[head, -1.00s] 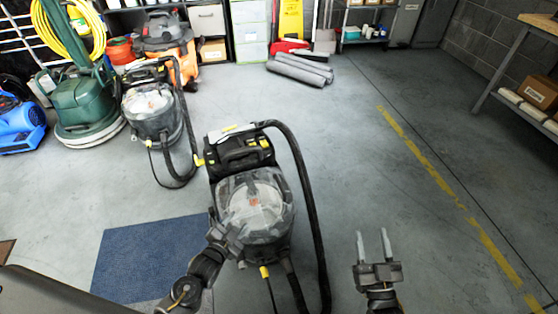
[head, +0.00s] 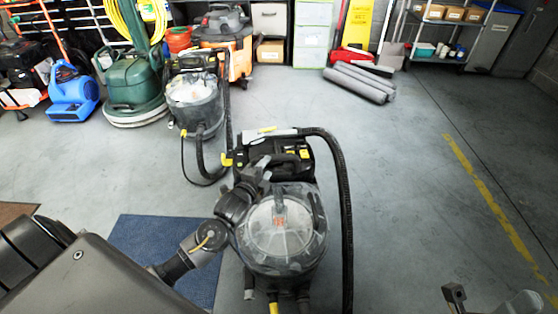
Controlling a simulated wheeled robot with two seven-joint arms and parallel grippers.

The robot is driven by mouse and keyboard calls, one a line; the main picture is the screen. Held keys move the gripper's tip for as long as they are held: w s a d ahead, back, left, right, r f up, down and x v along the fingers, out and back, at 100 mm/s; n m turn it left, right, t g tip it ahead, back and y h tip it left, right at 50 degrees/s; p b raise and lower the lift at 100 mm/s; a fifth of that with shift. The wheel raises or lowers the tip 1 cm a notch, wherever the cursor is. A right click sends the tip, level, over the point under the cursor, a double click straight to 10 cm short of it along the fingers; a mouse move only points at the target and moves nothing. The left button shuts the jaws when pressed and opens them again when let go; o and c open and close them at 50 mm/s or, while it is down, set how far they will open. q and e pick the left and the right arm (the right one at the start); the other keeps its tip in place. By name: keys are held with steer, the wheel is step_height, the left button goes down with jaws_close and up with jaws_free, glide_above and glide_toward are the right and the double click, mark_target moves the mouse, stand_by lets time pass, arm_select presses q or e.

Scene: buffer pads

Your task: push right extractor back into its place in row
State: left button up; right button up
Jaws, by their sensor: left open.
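The right extractor (head: 282,228), a black and grey machine with a clear domed tank and a black hose curving down its right side, stands upright on the floor in the centre of the head view, in front of the row. My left gripper (head: 259,168) is open at the left of its upper part, by the black handle section. Its fingertips are hard to make out against the dark machine, so I cannot tell whether they touch. My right gripper (head: 488,298) shows only partly at the bottom right edge, clear of the extractor.
Behind stand a similar extractor (head: 195,103), a green floor machine (head: 132,82), a blue blower (head: 73,96) and an orange vacuum (head: 232,42). Grey rolls (head: 360,82) lie at the back. A blue mat (head: 150,240) lies left. The floor on the right is open.

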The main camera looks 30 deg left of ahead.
mark_target(274, 160)
arm_select(q)
steer(key=w+b, duration=0.1)
steer(key=w, duration=0.2)
steer(key=w+f+b, duration=0.1)
steer(key=w, duration=0.2)
steer(key=shift+w+a+f, duration=0.1)
steer(key=shift+f, duration=0.05)
steer(key=shift+w, duration=0.75)
steer(key=shift+c, duration=0.2)
